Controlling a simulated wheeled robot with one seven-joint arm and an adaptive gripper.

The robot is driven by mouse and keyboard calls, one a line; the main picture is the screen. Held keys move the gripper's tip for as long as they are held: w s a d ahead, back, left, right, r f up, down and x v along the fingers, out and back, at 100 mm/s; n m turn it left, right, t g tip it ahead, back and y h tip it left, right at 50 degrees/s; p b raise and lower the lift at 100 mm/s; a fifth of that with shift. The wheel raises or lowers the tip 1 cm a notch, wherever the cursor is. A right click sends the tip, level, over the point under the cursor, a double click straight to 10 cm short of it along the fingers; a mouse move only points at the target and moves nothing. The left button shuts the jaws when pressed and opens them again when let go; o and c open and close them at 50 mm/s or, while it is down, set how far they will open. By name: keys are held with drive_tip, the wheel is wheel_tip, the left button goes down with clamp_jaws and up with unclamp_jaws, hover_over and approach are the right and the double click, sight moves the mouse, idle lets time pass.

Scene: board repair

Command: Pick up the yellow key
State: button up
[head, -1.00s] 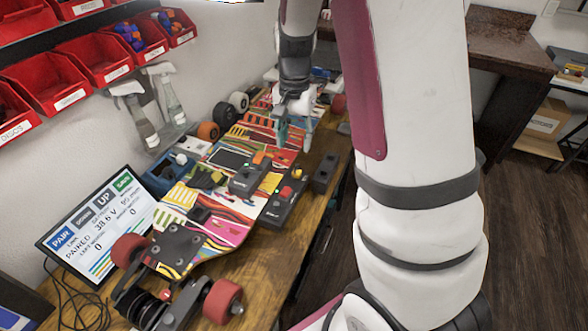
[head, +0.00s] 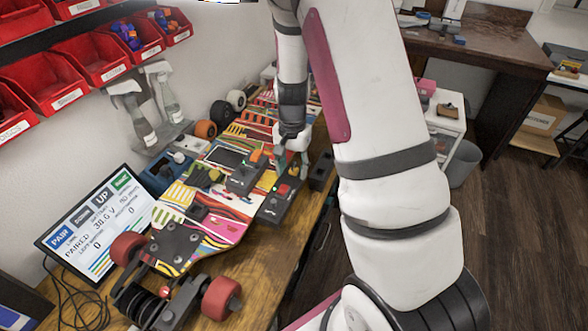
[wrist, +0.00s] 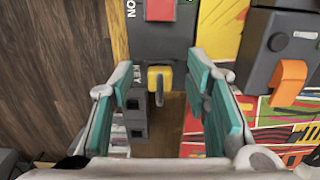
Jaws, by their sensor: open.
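The yellow key (wrist: 160,78) sits at the end of a black control box (wrist: 160,42) with a red button, beside "KEY" lettering in the wrist view. My gripper (wrist: 159,88) is open, with one teal-padded finger on each side of the key. The fingers look apart from it, and nothing is held. In the head view, my gripper (head: 292,165) is over the far end of the control box (head: 278,203). I cannot make out the key there.
A grey box with an orange switch (wrist: 290,80) stands close to the right finger. The patterned skateboard deck (head: 225,228) lies along the wooden bench (head: 262,262). A small black block (head: 321,170) is right of my gripper. A screen (head: 97,228) stands at the left.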

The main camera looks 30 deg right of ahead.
sight(294, 172)
clamp_jaws()
drive_tip(key=shift+r, duration=0.1)
drive_tip(key=shift+r, duration=0.8)
drive_tip(key=shift+s+d+r, duration=0.1)
drive_tip(key=shift+s+r, duration=0.05)
drive_tip(key=shift+r, duration=0.35)
drive_tip(key=shift+s+d+r, duration=0.1)
drive_tip(key=shift+s+r, duration=0.05)
drive_tip(key=shift+r, duration=0.35)
drive_tip(key=s+d, duration=0.2)
drive_tip(key=s, duration=0.5)
drive_tip(key=s+d+r+b, duration=0.1)
drive_tip(key=s+d, duration=0.1)
drive_tip(key=s, duration=0.5)
drive_tip(key=shift+s+d+r, duration=0.15)
drive_tip(key=shift+s+d, duration=0.15)
drive_tip(key=shift+d, duration=0.1)
drive_tip(key=shift+r, duration=0.1)
drive_tip(key=shift+r+p, duration=0.45)
drive_tip(key=shift+r, duration=0.05)
